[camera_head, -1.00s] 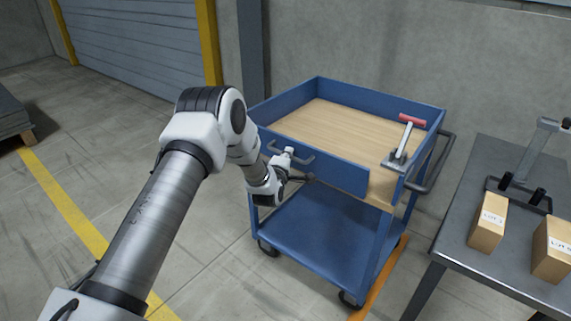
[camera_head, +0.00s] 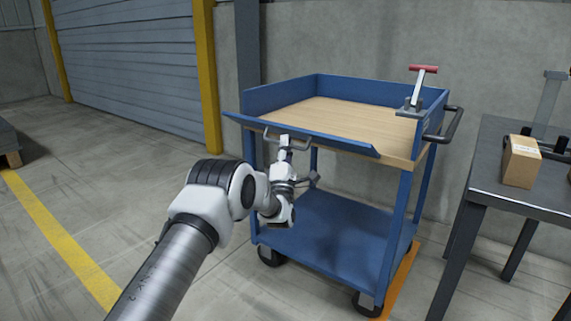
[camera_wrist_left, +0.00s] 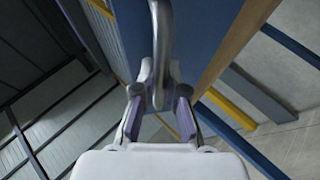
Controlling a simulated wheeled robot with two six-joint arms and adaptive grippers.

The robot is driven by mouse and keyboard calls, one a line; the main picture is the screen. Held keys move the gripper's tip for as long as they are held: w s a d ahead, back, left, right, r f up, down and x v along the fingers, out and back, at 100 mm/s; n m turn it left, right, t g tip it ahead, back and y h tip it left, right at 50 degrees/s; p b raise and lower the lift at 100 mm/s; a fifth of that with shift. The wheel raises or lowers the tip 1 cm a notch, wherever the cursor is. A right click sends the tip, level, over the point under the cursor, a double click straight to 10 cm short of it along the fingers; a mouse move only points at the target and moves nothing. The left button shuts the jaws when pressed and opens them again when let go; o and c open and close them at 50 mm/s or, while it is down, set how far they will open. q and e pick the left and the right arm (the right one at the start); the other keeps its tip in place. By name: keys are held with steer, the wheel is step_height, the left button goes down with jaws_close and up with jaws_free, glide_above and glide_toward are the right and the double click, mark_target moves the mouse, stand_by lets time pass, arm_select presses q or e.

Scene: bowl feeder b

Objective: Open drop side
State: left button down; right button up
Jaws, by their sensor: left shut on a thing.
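The blue cart (camera_head: 322,222) stands ahead with a wooden top deck (camera_head: 335,118). Its front drop side (camera_head: 330,143) is swung outward and down, leaning away from the deck with its edge still a little above the deck's front edge. The bar handle (camera_head: 268,136) is on the drop side's outer face. My left gripper (camera_head: 285,141) is shut on the handle from below. The wrist view shows the grey handle (camera_wrist_left: 162,40) running between the two fingers (camera_wrist_left: 160,95). My right gripper is not in view.
A clamp with a red grip (camera_head: 424,69) stands at the deck's right corner. A push handle (camera_head: 445,125) sticks out right. A grey table (camera_head: 490,190) with a cardboard box (camera_head: 521,163) stands at right.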

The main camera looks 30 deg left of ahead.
arm_select(q)
steer(key=shift+w+f+n+t+y+b, duration=0.15)
steer(key=shift+f+n+y+b, duration=0.4)
steer(key=shift+f+b, duration=0.8)
steer(key=shift+w+f+n+t+y+b, duration=0.15)
steer(key=shift+f+n+y+b, duration=0.35)
steer(key=shift+f+b, duration=0.8)
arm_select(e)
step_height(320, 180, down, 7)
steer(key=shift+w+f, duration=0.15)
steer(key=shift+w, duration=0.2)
arm_select(q)
steer(key=shift+r, duration=0.1)
steer(key=c, duration=1.2)
jaws_free()
steer(key=shift+y, duration=0.25)
steer(key=v, duration=1.2)
steer(key=shift+c, duration=0.3)
